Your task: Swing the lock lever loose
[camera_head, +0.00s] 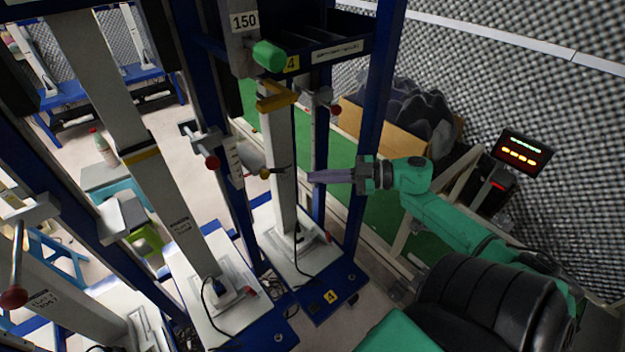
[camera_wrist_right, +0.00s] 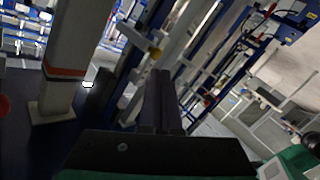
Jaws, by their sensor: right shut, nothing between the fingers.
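The frame nearest my right gripper (camera_head: 312,177) has a short lever with a yellow-gold end (camera_head: 266,173) on a pale cylinder beside its grey column (camera_head: 281,145). I take this to be the lock lever. My right gripper comes in from the right, shut and empty, with its dark fingertips just right of the column and apart from the lever. In the right wrist view the closed fingers (camera_wrist_right: 162,98) point forward. A yellow knob (camera_wrist_right: 154,53) shows just beyond and left of their tips; contact cannot be seen. My left gripper is not in view.
Red-knobbed handles (camera_head: 211,162) (camera_head: 336,110) and a green knob (camera_head: 269,56) stick out around the blue frame (camera_head: 373,100). A white base plate (camera_head: 290,250) lies below. A lit display (camera_head: 522,153) stands at right, before the foam wall (camera_head: 560,90).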

